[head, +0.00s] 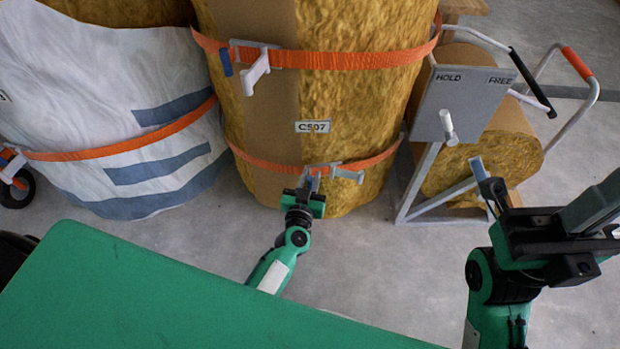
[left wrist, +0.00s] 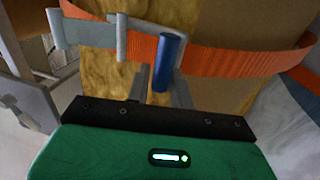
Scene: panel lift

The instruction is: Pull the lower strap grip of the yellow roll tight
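The yellow roll (head: 345,110) stands upright with a brown band and a C507 label. Its lower orange strap (head: 375,161) runs through a grey buckle (head: 347,174) low on the front. The blue strap grip (left wrist: 168,60) stands out beside the strap in the left wrist view. My left gripper (head: 311,177) is at the lower strap, just left of the buckle lever. My right gripper (head: 485,183) is held clear of the roll, at right.
An upper orange strap (head: 340,58) with its own buckle and handle (head: 256,72) crosses the roll. A white-wrapped roll (head: 110,95) stands at left. A grey HOLD/FREE panel (head: 462,98) with a peg is on a frame at right. The floor in front is open.

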